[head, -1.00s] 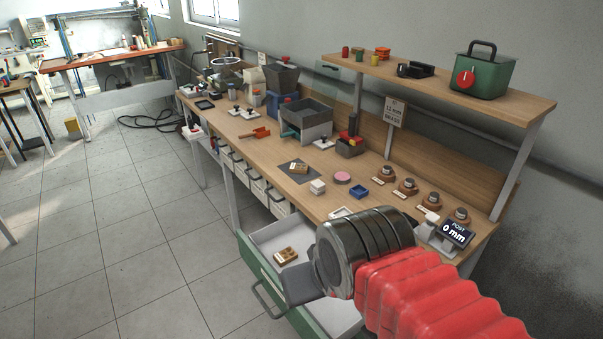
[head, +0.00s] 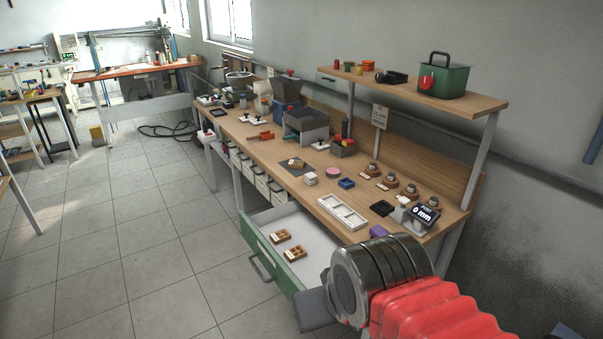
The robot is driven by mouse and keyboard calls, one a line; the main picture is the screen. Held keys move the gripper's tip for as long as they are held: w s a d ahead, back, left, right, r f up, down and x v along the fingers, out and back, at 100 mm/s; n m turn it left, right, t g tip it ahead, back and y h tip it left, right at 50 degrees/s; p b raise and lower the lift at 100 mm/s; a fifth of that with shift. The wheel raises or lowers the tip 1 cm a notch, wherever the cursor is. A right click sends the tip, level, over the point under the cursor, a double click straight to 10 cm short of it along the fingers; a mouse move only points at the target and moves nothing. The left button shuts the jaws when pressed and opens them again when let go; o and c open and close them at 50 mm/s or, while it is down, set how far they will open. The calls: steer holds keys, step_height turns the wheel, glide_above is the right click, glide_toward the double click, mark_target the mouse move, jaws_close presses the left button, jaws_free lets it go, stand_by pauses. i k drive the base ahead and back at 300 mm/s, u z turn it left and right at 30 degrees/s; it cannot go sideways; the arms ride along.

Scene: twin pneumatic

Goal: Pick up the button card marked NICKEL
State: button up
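Two small tan-brown cards with round buttons lie in the open green-fronted drawer, a farther one (head: 280,236) and a nearer one (head: 295,253). Another similar card (head: 297,163) lies on a dark mat (head: 291,171) on the bench. The lettering on all of them is too small to read, so I cannot tell which says NICKEL. My arm, with red bellows and a dark wrist, shows at the lower right. The grey end of my gripper (head: 318,309) is low in front of the drawer's near end, apart from the cards in the picture. Its fingertips cannot be made out.
The open drawer (head: 283,272) sticks out from the wooden bench (head: 297,194). On the bench stand a white tray (head: 342,211), a blue box (head: 346,183), several round stands and a "POST 0 mm" display (head: 424,214). A shelf (head: 420,93) overhangs the back.

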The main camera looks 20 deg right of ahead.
mark_target(292, 164)
steer(key=k, duration=0.55)
steer(key=u, duration=0.45)
steer(key=i, duration=0.95)
steer(key=u, duration=0.55)
steer(key=i, duration=1.45)
steer(key=z, duration=1)
steer(key=i, duration=0.8)
steer(key=z, duration=0.5)
